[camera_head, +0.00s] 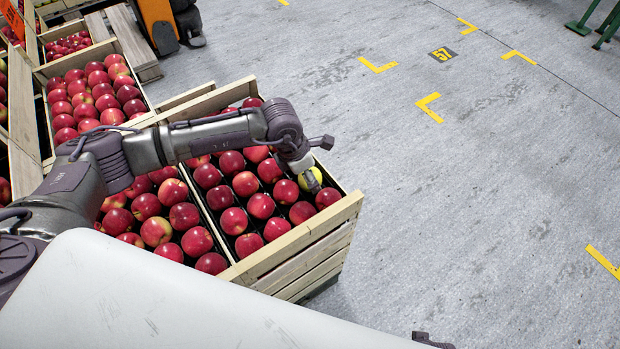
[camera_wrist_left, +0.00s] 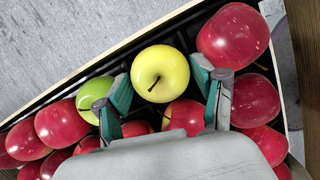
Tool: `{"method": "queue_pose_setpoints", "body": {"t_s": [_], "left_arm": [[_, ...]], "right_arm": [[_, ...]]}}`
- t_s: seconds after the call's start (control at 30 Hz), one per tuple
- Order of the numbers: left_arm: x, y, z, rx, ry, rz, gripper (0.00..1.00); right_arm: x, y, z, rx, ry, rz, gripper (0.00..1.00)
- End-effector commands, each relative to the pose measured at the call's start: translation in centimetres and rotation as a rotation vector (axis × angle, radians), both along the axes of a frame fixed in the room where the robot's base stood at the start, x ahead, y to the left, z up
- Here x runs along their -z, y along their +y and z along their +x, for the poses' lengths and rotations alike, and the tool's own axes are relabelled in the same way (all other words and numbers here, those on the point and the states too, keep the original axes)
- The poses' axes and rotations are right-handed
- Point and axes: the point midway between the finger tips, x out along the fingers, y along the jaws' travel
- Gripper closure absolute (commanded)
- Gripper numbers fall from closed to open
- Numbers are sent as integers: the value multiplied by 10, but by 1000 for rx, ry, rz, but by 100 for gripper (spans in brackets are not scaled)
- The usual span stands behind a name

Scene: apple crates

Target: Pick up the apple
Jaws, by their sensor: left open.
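A yellow-green apple (camera_head: 311,179) lies near the right corner of the crate (camera_head: 305,240) of red apples. My left gripper (camera_head: 313,186) is right above it and partly hides it. In the left wrist view the yellow apple (camera_wrist_left: 160,73) shows stem up between the two spread fingers of the left gripper (camera_wrist_left: 161,88). The fingers are open, one on each side; I cannot tell whether they touch it. A green apple (camera_wrist_left: 92,98) sits just outside the left finger in that view.
Red apples (camera_head: 261,205) crowd around the yellow one, and the crate wall (camera_wrist_left: 150,28) is close beside it. More apple crates (camera_head: 100,60) stand at the upper left. The grey floor (camera_head: 480,200) to the right is clear, with yellow markings.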

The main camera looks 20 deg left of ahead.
Motion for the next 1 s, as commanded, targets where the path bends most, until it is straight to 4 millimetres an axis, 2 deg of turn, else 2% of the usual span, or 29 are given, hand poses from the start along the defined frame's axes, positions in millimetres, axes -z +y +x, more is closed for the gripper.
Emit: {"method": "queue_pose_setpoints", "body": {"t_s": [0.13, 0.3, 0.5, 0.57, 0.83, 0.97, 1.0], "left_arm": [[6, -1, 1, 0, 1, 1, 30], [6, -1, 1, 0, 1, 1, 32], [5, -1, 1, 0, -1, 1, 66], [5, -1, 1, 0, -1, 1, 74], [0, -1, 2, 1, -2, -1, 74], [-20, -1, 2, 2, -5, -1, 74], [-28, -1, 2, 2, -6, -1, 74]], "right_arm": [[-7, 1, 7, 1, -15, 2, 60], [-8, 1, 5, 1, -13, 3, 60], [-4, 0, -1, 1, -1, 0, 60], [-3, 0, -2, 1, 2, 0, 60], [-3, -1, -4, 1, 5, -1, 60], [-3, -1, -4, 0, -1, 0, 60], [3, -1, -5, -2, 2, -1, 60]]}}
